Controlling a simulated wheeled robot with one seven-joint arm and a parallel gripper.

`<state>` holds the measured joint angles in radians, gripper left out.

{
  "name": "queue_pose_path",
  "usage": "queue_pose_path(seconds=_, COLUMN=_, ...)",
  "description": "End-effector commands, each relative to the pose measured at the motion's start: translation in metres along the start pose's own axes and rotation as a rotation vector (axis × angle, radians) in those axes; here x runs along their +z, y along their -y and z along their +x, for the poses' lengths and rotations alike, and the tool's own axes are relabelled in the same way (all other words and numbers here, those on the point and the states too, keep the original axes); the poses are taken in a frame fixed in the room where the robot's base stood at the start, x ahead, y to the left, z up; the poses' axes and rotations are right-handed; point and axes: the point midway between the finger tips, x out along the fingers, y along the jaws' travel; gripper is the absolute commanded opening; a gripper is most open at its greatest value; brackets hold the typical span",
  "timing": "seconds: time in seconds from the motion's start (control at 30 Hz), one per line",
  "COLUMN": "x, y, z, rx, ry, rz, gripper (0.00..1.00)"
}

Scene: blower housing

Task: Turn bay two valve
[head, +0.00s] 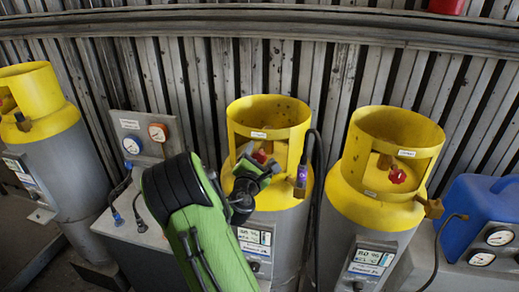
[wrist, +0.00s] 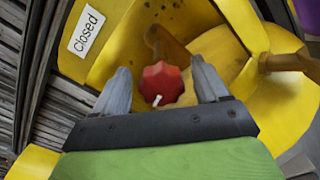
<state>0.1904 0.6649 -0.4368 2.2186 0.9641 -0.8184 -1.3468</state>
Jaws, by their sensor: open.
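A red valve knob (wrist: 161,84) with a white mark sits on a brown stem inside the yellow collar (wrist: 215,62) of a gas cylinder. My gripper (wrist: 160,78) is open, with one finger on each side of the knob and a gap visible on both sides. In the head view my gripper (head: 259,166) reaches into the opening of the middle cylinder's yellow collar (head: 268,113), where the red knob (head: 260,156) shows partly behind it. A white "Closed" label (wrist: 86,30) is on the collar at upper left.
Another yellow-topped cylinder with a red knob (head: 397,176) stands to the right, and one more yellow-topped cylinder (head: 38,100) at far left. A gauge panel (head: 145,140) stands left of my arm. A blue box (head: 479,215) with gauges is at far right. A dark hose (head: 317,190) hangs between the cylinders.

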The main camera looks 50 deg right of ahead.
Motion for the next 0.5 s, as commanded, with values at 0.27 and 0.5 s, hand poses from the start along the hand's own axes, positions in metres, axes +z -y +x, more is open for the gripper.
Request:
queue_pose_path(seconds=0.27, x=-0.001, y=0.0006, z=0.0035, rx=0.0, ry=0.0, rz=-0.001, gripper=0.74)
queue_pose_path(seconds=0.5, x=-0.001, y=0.0007, z=0.0032, rx=0.0, ry=0.0, rz=-0.001, gripper=0.39)
